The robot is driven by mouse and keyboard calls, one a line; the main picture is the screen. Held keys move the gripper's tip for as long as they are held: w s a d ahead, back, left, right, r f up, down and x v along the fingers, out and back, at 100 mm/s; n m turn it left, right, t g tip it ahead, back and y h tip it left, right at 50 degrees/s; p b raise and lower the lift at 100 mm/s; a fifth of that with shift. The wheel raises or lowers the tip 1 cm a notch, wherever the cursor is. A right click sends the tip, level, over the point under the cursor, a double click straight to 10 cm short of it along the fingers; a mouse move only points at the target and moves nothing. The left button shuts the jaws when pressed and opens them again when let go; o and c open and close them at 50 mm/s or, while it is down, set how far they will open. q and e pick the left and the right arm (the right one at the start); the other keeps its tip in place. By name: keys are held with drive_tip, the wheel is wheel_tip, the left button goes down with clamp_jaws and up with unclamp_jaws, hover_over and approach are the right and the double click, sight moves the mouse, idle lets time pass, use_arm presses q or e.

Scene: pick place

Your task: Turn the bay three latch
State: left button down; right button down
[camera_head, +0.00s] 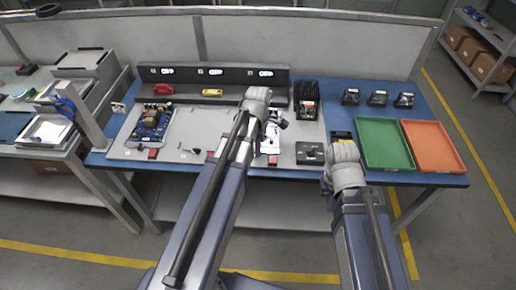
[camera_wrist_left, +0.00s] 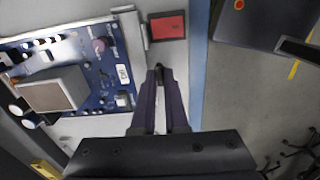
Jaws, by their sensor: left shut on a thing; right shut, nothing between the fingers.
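My left gripper (camera_head: 273,125) is over the third bay, in front of the label at the right of the back panel; my arm hides much of that bay. In the left wrist view its fingers (camera_wrist_left: 158,74) are closed together on a small dark piece, which I take to be the latch; the fingers cover most of it. A blue circuit board (camera_wrist_left: 97,70) lies left of the fingers, and a red block (camera_wrist_left: 168,27) is just beyond them. My right gripper (camera_head: 344,150) is near the table's front edge, left of the green tray; its fingertips are hard to make out.
A green tray (camera_head: 362,147) and an orange tray (camera_head: 434,167) are on the right of the blue table (camera_head: 436,105). Another blue board (camera_head: 152,122) lies at the left bay. Several small dark parts (camera_head: 377,98) stand behind the trays. A dark labelled panel (camera_head: 183,73) runs along the back.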

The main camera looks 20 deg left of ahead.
use_arm(q)
drive_tip(key=shift+n, duration=0.3)
drive_tip(key=c, duration=0.9)
unclamp_jaws()
drive_tip(key=shift+c, duration=0.2)
drive_tip(key=shift+r, duration=0.15)
wheel_tip(320, 180, up, 8)
drive_tip(key=p, duration=0.8)
drive_tip(key=shift+f, duration=0.2)
